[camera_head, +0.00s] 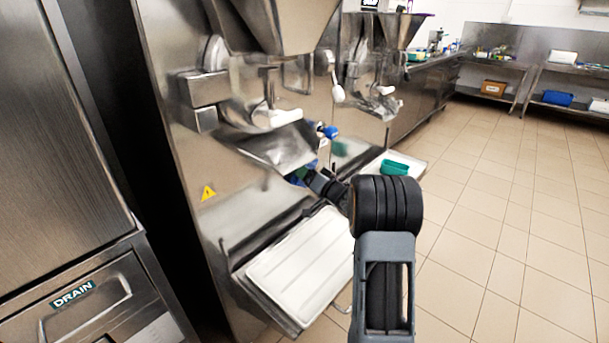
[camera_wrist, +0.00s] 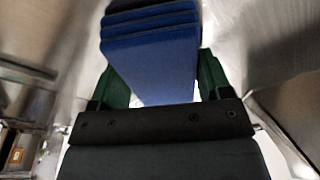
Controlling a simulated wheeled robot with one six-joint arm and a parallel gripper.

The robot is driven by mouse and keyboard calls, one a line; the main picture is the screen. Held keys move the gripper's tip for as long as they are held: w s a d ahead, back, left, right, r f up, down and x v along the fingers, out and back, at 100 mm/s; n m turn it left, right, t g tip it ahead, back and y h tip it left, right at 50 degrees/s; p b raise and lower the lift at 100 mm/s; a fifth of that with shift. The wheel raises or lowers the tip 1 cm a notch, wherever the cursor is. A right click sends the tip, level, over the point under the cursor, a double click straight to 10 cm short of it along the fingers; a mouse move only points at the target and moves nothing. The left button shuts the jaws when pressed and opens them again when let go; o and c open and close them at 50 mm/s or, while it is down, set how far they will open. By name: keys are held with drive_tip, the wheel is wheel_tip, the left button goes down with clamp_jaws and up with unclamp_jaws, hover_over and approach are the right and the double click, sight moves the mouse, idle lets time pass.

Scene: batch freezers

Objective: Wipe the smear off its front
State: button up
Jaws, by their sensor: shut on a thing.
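My gripper (camera_wrist: 160,82) has its green fingers on either side of a blue layered thing (camera_wrist: 155,50), which looks like a folded cloth, and is shut on it. In the head view, blue shows at the end of my arm, under the steel chute of the near freezer (camera_head: 235,200), close to its front. The gripper is mostly hidden there. A blurred green patch (camera_head: 340,148) shows on the steel to the right of the chute; I cannot tell whether it is a smear or a reflection. No other smear is clear.
A white drip tray (camera_head: 300,262) juts out below the near freezer. A green tub (camera_head: 394,168) sits on another white tray. A white-handled lever (camera_head: 277,118) overhangs my arm. A DRAIN-labelled cabinet (camera_head: 75,296) stands at left. The tiled floor (camera_head: 490,200) at right is clear.

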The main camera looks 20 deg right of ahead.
sight(299, 179)
drive_tip(key=shift+w+d+p, duration=0.35)
drive_tip(key=shift+w+d, duration=0.1)
drive_tip(key=shift+d, duration=0.5)
drive_tip(key=shift+w+d+p, duration=0.35)
drive_tip(key=shift+w+d, duration=0.15)
drive_tip(key=shift+d, duration=0.45)
drive_tip(key=shift+w+d+p, duration=0.35)
drive_tip(key=shift+w+d, duration=0.1)
drive_tip(key=shift+d, duration=0.5)
drive_tip(key=shift+w, duration=0.1)
drive_tip(key=shift+s+a, duration=0.55)
drive_tip(key=shift+a, duration=0.5)
drive_tip(key=shift+s+a, duration=0.5)
drive_tip(key=shift+a, duration=0.55)
drive_tip(key=shift+s+a, duration=0.55)
drive_tip(key=shift+a, duration=0.5)
drive_tip(key=shift+s+a, duration=0.35)
drive_tip(key=shift+a, duration=0.5)
drive_tip(key=shift+s+a, duration=0.3)
drive_tip(key=shift+a, duration=0.5)
drive_tip(key=shift+s, duration=0.1)
drive_tip(key=shift+d+r+p+v, duration=0.1)
drive_tip(key=shift+p+v, duration=0.05)
drive_tip(key=shift+v, duration=0.8)
drive_tip(key=shift+d+r+p+v, duration=0.1)
drive_tip(key=shift+r+v, duration=0.05)
drive_tip(key=shift+v, duration=0.8)
drive_tip(key=shift+d+r+p+v, duration=0.1)
drive_tip(key=shift+p+v, duration=0.05)
drive_tip(key=shift+v, duration=0.8)
